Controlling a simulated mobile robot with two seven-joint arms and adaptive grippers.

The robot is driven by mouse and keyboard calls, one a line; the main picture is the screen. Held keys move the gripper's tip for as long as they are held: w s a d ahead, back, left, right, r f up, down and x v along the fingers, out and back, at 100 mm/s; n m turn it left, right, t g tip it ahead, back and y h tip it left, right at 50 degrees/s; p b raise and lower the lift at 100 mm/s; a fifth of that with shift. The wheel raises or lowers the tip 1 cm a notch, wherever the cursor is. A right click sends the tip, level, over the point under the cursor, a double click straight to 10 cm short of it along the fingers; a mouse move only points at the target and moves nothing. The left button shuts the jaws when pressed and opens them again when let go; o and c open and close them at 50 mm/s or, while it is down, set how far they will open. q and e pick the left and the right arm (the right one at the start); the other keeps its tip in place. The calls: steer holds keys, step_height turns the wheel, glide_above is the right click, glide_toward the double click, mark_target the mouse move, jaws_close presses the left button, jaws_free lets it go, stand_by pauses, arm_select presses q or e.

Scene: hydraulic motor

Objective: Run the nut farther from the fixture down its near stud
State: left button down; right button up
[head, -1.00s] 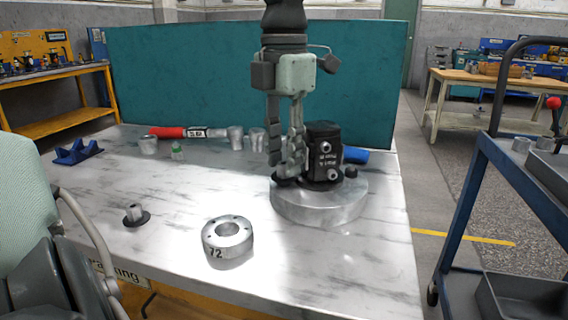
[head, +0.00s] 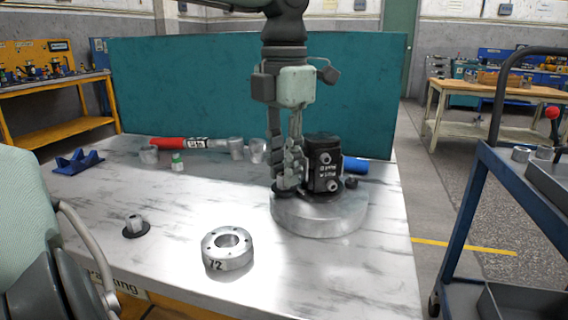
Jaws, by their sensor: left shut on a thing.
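My left gripper (head: 287,186) comes down from above with its fingers pointing down. It is shut at the left side of the black motor (head: 324,165), just above the silver round base (head: 320,215). A dark nut (head: 283,192) shows low at the fingertips; the fingers hide most of it and any stud there. The motor stands upright on the base, with two silver ports facing me. Another dark nut-like piece (head: 351,183) sits on the base at the motor's right. My right gripper is not in view.
A silver ring marked 72 (head: 228,250) and a small metal part on a black disc (head: 135,227) lie on the table. A blue cart (head: 480,180) stands right.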

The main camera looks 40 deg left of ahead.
arm_select(q)
steer(key=shift+r+m, duration=0.1)
steer(key=shift+m, duration=0.5)
steer(key=shift+m+p, duration=0.4)
steer(key=shift+p, duration=0.1)
steer(key=c, duration=1.6)
jaws_free()
steer(key=shift+c, duration=0.2)
steer(key=shift+r+p, duration=1.35)
steer(key=shift+r, duration=0.35)
